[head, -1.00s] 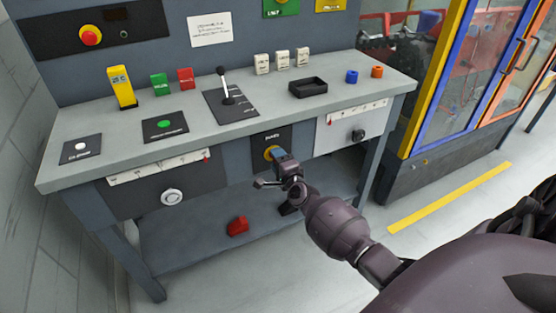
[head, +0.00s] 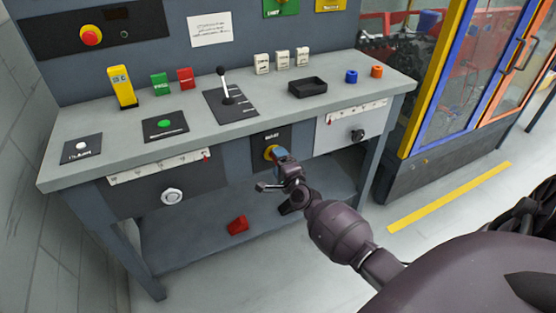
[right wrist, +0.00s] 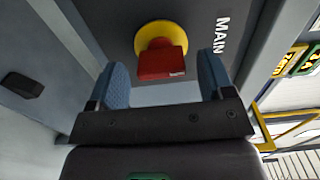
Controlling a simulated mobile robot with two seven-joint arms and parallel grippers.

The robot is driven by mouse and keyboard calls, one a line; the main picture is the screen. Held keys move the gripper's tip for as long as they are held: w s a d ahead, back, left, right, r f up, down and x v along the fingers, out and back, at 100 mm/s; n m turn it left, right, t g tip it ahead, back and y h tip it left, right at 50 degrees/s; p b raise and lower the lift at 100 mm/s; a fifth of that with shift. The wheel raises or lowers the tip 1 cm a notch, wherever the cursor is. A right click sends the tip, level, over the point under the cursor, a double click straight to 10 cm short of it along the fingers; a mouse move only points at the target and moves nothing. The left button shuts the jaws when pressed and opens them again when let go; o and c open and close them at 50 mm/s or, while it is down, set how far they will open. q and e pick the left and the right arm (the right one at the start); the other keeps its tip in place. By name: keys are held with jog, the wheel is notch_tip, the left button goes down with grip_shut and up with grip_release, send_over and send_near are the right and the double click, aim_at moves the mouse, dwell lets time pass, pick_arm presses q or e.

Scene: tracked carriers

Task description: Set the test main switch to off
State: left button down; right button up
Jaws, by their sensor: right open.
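The main switch is a red handle on a round yellow base, on a dark plate marked MAIN on the bench front. In the right wrist view the red handle (right wrist: 162,64) lies between my two blue fingertips, with a gap visible on each side. In the head view the yellow base (head: 270,153) shows just behind my right gripper (head: 281,156), which hides most of the handle. My right gripper (right wrist: 163,76) is open, facing the switch. I cannot tell how deep the handle sits between the fingers. My left gripper is not in view.
The bench top (head: 190,120) above carries a lever (head: 225,88), a black tray (head: 307,87) and several coloured blocks. A red object (head: 238,225) lies on the lower shelf.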

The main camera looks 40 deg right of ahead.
jog(key=p+v, duration=0.1)
jog(key=v, duration=0.8)
jog(key=shift+s, duration=0.25)
